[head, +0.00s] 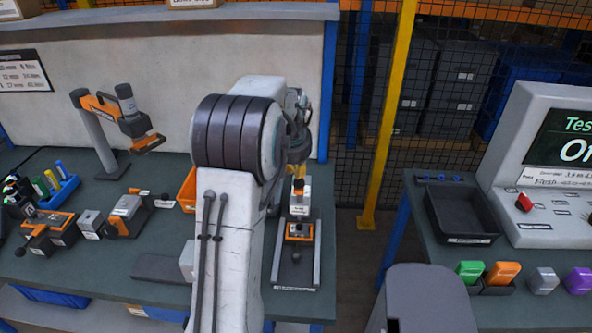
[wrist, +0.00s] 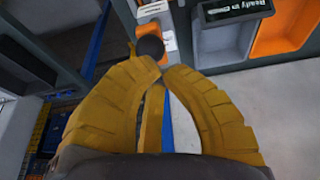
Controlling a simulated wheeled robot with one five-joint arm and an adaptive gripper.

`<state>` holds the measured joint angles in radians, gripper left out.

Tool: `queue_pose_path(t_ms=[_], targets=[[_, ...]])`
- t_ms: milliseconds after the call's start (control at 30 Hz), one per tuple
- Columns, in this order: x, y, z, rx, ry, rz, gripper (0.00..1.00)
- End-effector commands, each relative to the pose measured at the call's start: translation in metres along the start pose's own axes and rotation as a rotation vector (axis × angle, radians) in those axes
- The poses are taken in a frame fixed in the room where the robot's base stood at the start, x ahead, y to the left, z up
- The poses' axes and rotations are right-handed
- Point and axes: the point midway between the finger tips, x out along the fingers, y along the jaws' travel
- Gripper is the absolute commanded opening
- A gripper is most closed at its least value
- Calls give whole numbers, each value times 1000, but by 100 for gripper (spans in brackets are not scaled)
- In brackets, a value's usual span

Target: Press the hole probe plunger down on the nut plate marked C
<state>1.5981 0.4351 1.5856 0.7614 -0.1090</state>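The probe fixture stands on a narrow dark base (head: 296,268) at the right end of the left bench, with an orange block (head: 299,232) and a white labelled upper part (head: 299,207). Its lettering is too small to read, so I cannot make out a C. In the wrist view, a dark round knob (wrist: 151,47) shows beside a white and orange part (wrist: 160,14). My gripper (wrist: 159,72) has its yellow fingers together at the tips, right at the knob; I cannot tell whether they touch it. In the head view my gripper (head: 299,185) is above the fixture, partly hidden by my arm.
An orange and black clamp stand (head: 118,118), small fixtures (head: 92,224) and a blue bin (head: 60,192) of markers occupy the left bench. A yellow post (head: 390,110) stands behind the gap between benches. The right bench holds a black tray (head: 462,215) and a tester (head: 545,165).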

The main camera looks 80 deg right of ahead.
Motion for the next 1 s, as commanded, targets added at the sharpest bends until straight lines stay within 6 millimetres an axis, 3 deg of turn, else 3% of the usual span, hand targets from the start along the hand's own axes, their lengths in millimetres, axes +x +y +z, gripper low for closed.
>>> queue_pose_path(t_ms=[667,1000], targets=[[13,1,3,0,0,1,0],[50,-1,18,0,-3,0,0]])
